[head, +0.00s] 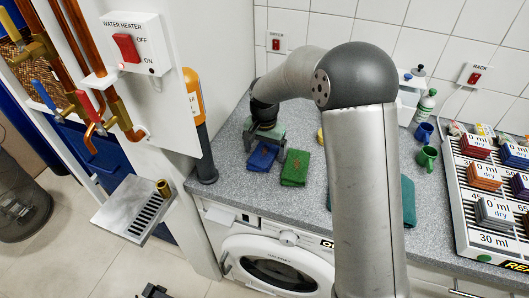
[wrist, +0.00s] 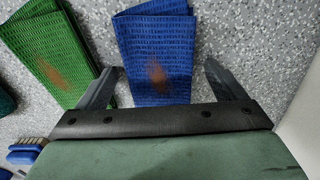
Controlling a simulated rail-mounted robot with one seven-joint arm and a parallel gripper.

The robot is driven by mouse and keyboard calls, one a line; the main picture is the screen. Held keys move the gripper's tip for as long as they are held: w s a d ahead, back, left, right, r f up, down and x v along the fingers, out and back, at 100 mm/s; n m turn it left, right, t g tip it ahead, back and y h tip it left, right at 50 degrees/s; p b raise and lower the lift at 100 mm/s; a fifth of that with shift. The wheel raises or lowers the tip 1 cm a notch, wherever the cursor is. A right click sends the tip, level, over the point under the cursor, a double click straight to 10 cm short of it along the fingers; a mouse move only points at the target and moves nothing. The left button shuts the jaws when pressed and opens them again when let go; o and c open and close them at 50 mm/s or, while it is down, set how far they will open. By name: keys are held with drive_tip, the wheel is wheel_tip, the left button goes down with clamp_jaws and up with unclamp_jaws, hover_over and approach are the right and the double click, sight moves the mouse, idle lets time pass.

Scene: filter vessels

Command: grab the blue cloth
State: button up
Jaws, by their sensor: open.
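The blue cloth (head: 262,156) lies folded on the grey speckled counter, left of a green cloth (head: 295,168). In the wrist view the blue cloth (wrist: 153,50) has a brown stain and the green cloth (wrist: 45,45) lies at its left. My gripper (head: 265,145) is over the counter at the blue cloth. In the wrist view my gripper (wrist: 162,78) is open, with one finger on each side of the blue cloth's near end. The left finger is close to the green cloth's edge. I cannot tell the fingers' height above the counter.
A wall panel with a water heater switch (head: 126,47) stands left of the counter, by an orange and black cylinder (head: 203,140). Green and blue mugs (head: 427,157) and a rack of coloured blocks (head: 470,220) are at right. A brush (wrist: 27,150) lies lower left in the wrist view.

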drive_tip(key=c, duration=1.1)
drive_tip(key=shift+o, duration=0.2)
drive_tip(key=shift+r, duration=0.1)
